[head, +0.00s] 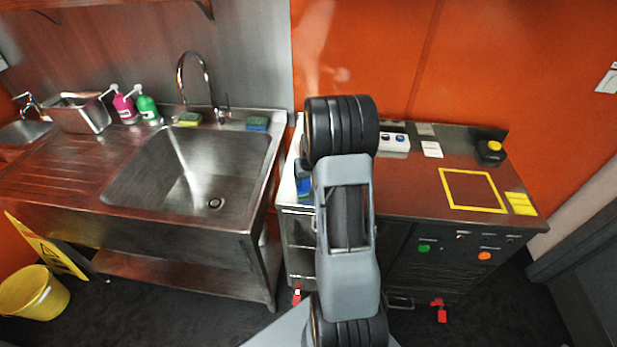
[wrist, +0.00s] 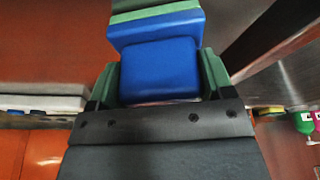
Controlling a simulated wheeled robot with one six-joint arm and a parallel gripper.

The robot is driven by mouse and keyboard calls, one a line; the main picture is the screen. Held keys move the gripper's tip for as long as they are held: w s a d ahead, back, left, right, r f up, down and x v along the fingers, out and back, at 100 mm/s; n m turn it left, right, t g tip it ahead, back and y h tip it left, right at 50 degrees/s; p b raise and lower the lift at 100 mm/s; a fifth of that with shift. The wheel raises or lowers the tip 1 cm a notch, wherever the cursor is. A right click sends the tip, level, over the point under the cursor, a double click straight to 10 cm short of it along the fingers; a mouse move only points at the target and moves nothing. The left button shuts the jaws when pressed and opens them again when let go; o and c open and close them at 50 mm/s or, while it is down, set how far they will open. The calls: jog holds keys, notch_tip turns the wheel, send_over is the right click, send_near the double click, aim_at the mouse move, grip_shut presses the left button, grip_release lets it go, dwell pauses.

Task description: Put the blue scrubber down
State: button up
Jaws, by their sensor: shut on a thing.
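My gripper (wrist: 160,84) is shut on the blue scrubber (wrist: 158,68). Its two dark green fingers press the sides of the scrubber's blue block. A wider blue part with a green layer shows beyond the fingers and looks like part of the same scrubber. In the head view, a bit of the blue scrubber (head: 304,186) shows just left of my arm, in front of the narrow counter between the sink and the control counter. My arm hides most of it and the fingers there. I cannot tell whether it touches a surface.
The steel sink (head: 190,175) is at left, with a yellow-green sponge (head: 188,119) and a blue-green sponge (head: 257,123) on its back ledge. The counter at right has an empty yellow-outlined square (head: 472,209), a switch box (head: 394,142) and a yellow-topped button (head: 493,148).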

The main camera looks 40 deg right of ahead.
jog(key=shift+f, duration=0.15)
jog(key=o, duration=0.8)
jog(key=shift+o, duration=0.2)
jog(key=shift+r, duration=0.4)
jog(key=b+v, duration=0.1)
jog(key=v, duration=1)
jog(key=s+a+r+n, duration=0.2)
jog(key=s+a, duration=0.5)
jog(key=a, duration=0.4)
jog(key=s+a+r+n+t+y, duration=0.1)
jog(key=s+a+r, duration=0.3)
jog(key=s+a, duration=0.4)
jog(key=a+n, duration=0.1)
jog(key=a, duration=0.2)
jog(key=shift+r, duration=0.4)
jog(key=shift+a, duration=0.15)
